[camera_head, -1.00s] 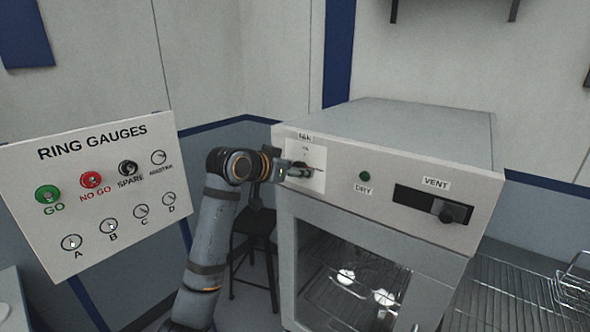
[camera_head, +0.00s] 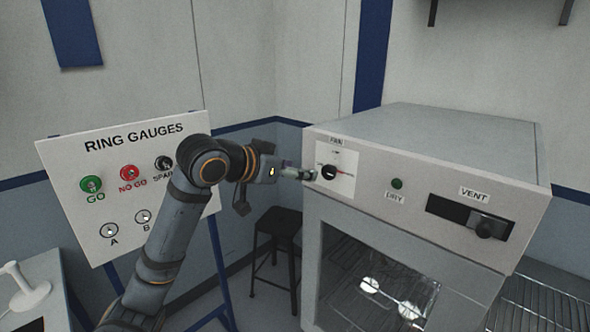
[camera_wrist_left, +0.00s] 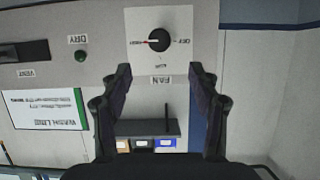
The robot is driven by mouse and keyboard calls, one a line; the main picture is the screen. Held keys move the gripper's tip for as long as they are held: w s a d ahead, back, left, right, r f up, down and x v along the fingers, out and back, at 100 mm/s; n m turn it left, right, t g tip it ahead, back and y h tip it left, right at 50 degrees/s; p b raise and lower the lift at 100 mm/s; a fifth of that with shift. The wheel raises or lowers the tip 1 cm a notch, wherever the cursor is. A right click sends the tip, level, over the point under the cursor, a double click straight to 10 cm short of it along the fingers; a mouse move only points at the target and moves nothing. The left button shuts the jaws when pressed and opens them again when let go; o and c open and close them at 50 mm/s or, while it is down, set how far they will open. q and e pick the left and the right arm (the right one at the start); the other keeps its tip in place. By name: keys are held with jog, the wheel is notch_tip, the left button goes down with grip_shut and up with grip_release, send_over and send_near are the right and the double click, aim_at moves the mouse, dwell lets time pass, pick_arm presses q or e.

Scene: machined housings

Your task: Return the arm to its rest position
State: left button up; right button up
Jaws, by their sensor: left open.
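My left arm reaches in from the left in the head view, bent at the elbow. My left gripper (camera_head: 303,174) is open and empty, just left of the black FAN knob (camera_head: 328,172) on the oven's front panel. A small gap seems to separate them. In the left wrist view the open fingers (camera_wrist_left: 160,78) stand apart, with the FAN knob (camera_wrist_left: 160,40) beyond them and nothing between them. The knob's red pointer mark faces the left of that view. My right gripper is not in view.
The oven (camera_head: 420,150) has a DRY lamp (camera_head: 397,184) and a VENT slider (camera_head: 484,229). A RING GAUGES board (camera_head: 75,185) stands behind my arm on the left. A black stool (camera_head: 280,222) is between board and oven. A wire rack (camera_head: 545,308) is at lower right.

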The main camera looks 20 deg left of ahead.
pick_arm(q)
jog(key=shift+s, duration=0.1)
dwell(0.4)
jog(key=w+a+f+n+g+y+b, duration=0.15)
jog(key=w+a+f, duration=0.3)
jog(key=f, duration=0.75)
jog(key=w+a+f+n+y, duration=0.1)
jog(key=w+a+f+n, duration=0.3)
jog(key=f, duration=0.7)
jog(key=s+a+f+g+y, duration=0.1)
jog(key=s+a+f+g, duration=0.15)
jog(key=f, duration=1.25)
jog(key=s+a+f+g+y, duration=0.1)
jog(key=s+f, duration=0.2)
jog(key=f, duration=1.2)
jog(key=s+f+g+y+b, duration=0.1)
jog(key=s+f+g+b, duration=0.15)
jog(key=s+f, duration=1.8)
jog(key=s+d+f+g, duration=0.1)
jog(key=s+d+f, duration=0.1)
jog(key=s+f, duration=0.3)
jog(key=s+d+f+m+g, duration=0.1)
jog(key=s+d+f, duration=0.2)
jog(key=s, duration=1.1)
jog(key=s+d+f+m+g, duration=0.1)
jog(key=s+d+f+g, duration=0.1)
jog(key=s+f, duration=0.5)
jog(key=s, duration=0.3)
jog(key=shift+d, duration=0.3)
